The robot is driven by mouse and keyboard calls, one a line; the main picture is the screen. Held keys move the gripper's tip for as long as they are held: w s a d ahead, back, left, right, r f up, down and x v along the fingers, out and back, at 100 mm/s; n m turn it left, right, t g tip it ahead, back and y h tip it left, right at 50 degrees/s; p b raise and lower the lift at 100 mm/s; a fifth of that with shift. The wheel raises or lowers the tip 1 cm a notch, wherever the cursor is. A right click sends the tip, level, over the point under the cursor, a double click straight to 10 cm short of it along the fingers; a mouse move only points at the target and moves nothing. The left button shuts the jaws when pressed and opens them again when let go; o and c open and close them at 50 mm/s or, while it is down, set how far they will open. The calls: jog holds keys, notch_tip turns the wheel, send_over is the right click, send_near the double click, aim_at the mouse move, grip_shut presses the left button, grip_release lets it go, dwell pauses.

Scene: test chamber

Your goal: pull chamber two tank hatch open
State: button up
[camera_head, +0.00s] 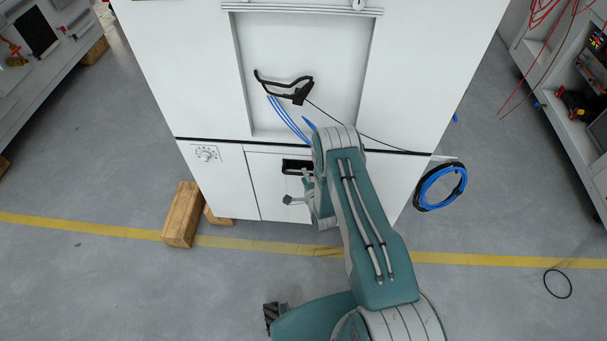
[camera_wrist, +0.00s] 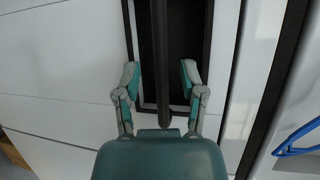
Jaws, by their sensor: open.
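The hatch is a white lower panel (camera_head: 266,190) in the front of the white cabinet, and it looks flush with its neighbours. A black recessed handle (camera_head: 297,166) sits near its top, partly hidden by my arm. In the wrist view a dark handle bar (camera_wrist: 158,45) runs down the picture across a black recess (camera_wrist: 185,40). My gripper (camera_wrist: 161,72) is open, with one finger on each side of the bar and visible gaps to it. In the head view my gripper (camera_head: 299,188) is at the handle, partly hidden by my arm.
A round dial (camera_head: 206,154) is on the panel left of the hatch. Wooden blocks (camera_head: 183,214) stand on the floor at the cabinet's left. A blue cable coil (camera_head: 441,187) hangs at the right. The grey floor (camera_head: 120,270) in front is mostly clear.

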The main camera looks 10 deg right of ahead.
jog(key=shift+x, duration=0.85)
grip_shut()
jog(key=shift+s, duration=0.1)
